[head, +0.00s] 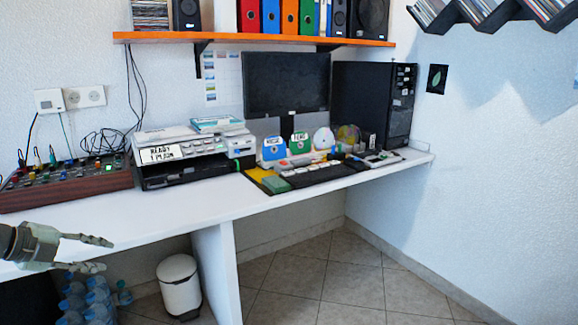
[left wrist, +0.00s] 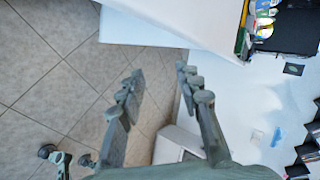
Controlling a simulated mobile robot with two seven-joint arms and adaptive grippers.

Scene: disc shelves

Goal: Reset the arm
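My left gripper (head: 98,254) comes in from the left in the head view, in front of the white desk's front edge at the lower left. Its two fingers are spread apart with nothing between them. In the left wrist view the fingers of my left gripper (left wrist: 158,88) are also apart, with floor tiles showing between them. My right gripper is in neither view.
The white desk (head: 190,205) carries a mixer (head: 70,182), a printer (head: 190,157), a monitor (head: 286,84) and a computer tower (head: 374,100). Below are a white bin (head: 179,287) and water bottles (head: 90,297). Floor at centre right (head: 330,285) is clear.

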